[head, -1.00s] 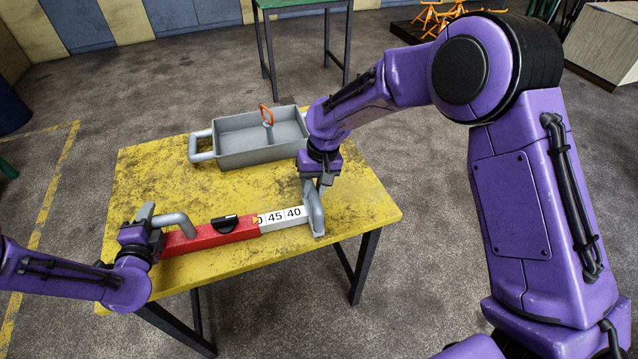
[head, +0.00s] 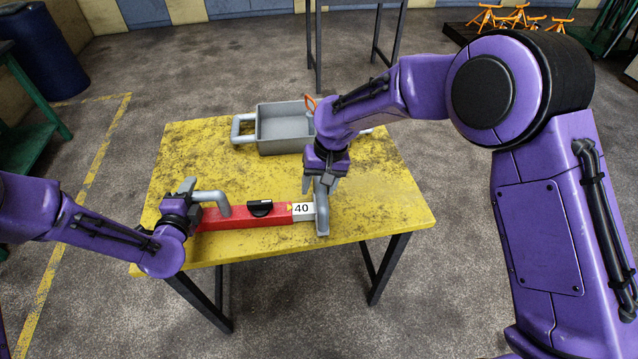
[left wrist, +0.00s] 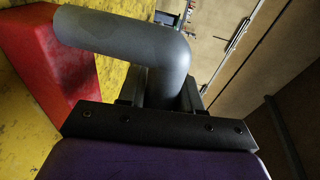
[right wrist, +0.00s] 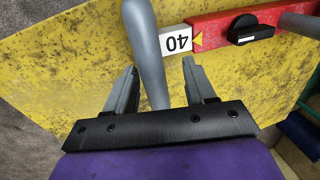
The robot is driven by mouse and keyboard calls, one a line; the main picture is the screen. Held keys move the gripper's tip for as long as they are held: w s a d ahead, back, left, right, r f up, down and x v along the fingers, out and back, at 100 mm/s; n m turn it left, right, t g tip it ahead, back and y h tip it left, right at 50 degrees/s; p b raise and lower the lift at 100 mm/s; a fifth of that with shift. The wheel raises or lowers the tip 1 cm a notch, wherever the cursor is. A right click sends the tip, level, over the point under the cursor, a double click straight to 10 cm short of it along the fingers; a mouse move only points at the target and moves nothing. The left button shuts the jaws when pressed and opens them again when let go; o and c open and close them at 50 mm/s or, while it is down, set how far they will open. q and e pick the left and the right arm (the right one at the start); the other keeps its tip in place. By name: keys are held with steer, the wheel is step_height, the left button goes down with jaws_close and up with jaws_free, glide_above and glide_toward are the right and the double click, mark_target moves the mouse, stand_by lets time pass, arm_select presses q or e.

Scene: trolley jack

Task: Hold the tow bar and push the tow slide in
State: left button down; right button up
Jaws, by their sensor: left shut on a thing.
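The red tow bar (head: 262,218) lies along the near part of the yellow table, with a black latch-like part on top. Its grey bent handle (left wrist: 125,40) is at the left end, and my left gripper (head: 190,196) is shut on it. The white tow slide (head: 302,210) comes out of the bar's right end; only the number 40 shows beside a yellow pointer. The slide's grey end handle (right wrist: 146,45) passes between the fingers of my right gripper (right wrist: 160,67), which are apart with gaps on both sides.
The yellow table (head: 385,205) has clear room at its right. Another table (head: 355,8) stands behind.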

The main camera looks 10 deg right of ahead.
arm_select(q)
steer(key=shift+a, duration=0.2)
arm_select(e)
step_height(320, 180, up, 12)
steer(key=d, duration=0.2)
steer(key=shift+d, duration=0.2)
steer(key=shift+s+f, duration=0.1)
arm_select(q)
steer(key=c, duration=0.7)
jaws_free()
